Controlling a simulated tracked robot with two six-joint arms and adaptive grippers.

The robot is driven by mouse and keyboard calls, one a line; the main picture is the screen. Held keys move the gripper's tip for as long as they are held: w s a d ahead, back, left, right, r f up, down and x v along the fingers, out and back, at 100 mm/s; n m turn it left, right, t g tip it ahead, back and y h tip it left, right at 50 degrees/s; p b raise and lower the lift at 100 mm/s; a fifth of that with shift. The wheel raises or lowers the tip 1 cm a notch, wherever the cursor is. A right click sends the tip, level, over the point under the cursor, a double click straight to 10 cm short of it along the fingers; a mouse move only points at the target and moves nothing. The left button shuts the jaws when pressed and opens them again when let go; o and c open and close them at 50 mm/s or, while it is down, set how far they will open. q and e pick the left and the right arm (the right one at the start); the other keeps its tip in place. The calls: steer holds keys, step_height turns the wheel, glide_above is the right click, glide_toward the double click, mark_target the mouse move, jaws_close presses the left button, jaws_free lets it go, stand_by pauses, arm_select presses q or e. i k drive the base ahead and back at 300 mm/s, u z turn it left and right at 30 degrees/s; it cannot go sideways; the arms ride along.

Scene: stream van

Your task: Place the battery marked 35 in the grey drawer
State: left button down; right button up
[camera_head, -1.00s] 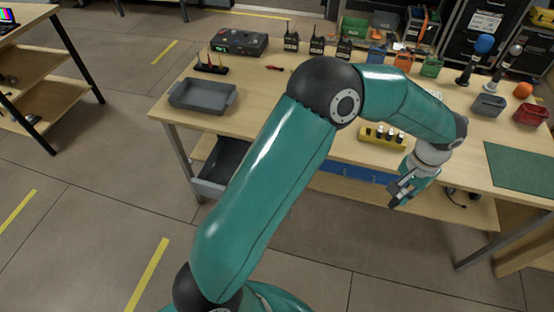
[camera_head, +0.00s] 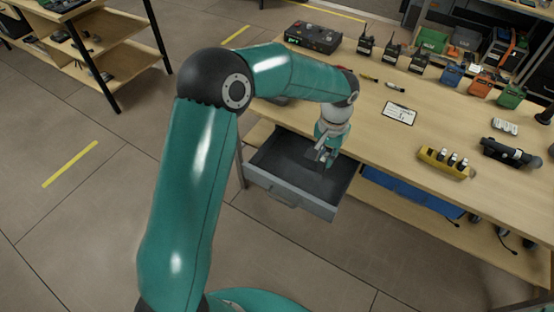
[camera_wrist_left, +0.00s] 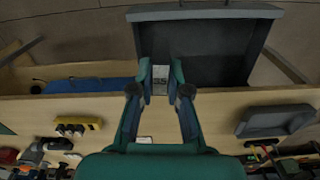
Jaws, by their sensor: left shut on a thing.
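The grey drawer (camera_head: 262,181) stands pulled out under the workbench, its dark inside visible and bare where I can see it. It also shows at the top of the left wrist view (camera_wrist_left: 200,13). My left gripper (camera_head: 325,156) is over the right part of the drawer, pointing down. In the left wrist view its fingers (camera_wrist_left: 160,80) are shut on a small dark block with a pale label, which looks like the battery (camera_wrist_left: 160,72). Its marking is too small to read. My right gripper is not in view.
On the workbench (camera_head: 385,135) are a yellow rack (camera_head: 432,157) with several small cells, a white sheet (camera_head: 399,112) and several radios (camera_head: 391,50). A grey tray (camera_wrist_left: 275,121) lies on the bench behind the drawer.

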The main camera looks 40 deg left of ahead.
mark_target(293, 154)
steer(key=u, duration=0.35)
steer(key=i, duration=1)
